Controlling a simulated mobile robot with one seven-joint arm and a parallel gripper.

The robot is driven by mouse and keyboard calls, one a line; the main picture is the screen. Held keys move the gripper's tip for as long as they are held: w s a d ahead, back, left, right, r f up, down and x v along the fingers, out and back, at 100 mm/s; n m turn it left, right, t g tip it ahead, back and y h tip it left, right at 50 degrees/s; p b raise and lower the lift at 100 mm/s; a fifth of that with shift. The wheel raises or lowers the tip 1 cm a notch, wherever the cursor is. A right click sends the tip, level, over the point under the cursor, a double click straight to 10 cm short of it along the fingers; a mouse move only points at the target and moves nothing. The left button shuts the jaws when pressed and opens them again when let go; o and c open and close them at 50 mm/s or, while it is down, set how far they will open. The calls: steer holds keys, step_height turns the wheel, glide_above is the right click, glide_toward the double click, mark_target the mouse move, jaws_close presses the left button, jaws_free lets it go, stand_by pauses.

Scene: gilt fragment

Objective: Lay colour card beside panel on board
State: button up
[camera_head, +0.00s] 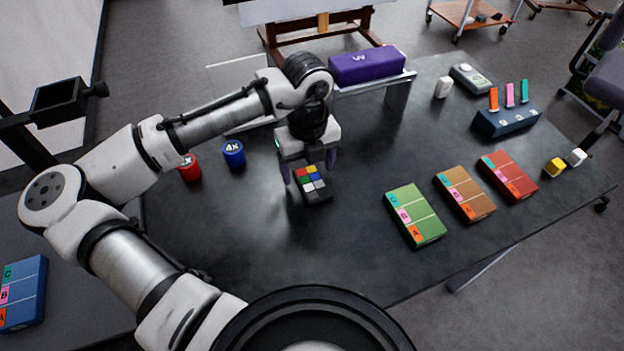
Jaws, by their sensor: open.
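The colour card (313,184), a small dark piece with several coloured squares, lies on the dark table below my gripper. My gripper (309,178) is open and points down, with one finger to the left of the card and one near its right side. I cannot tell whether the fingers touch the card or how far above the table they are. I cannot tell for sure which thing is the panel or the board; a pale flat sheet (232,75) shows behind my arm, partly hidden by it.
Green (414,214), brown (465,193) and red (508,176) lettered trays lie to the right. A red can (189,170) and a blue can (233,153) stand left. The table's front middle is clear.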

steer(key=shift+f, duration=0.65)
steer(key=c, duration=1.2)
steer(key=shift+o, duration=0.2)
steer(key=shift+r, duration=0.15)
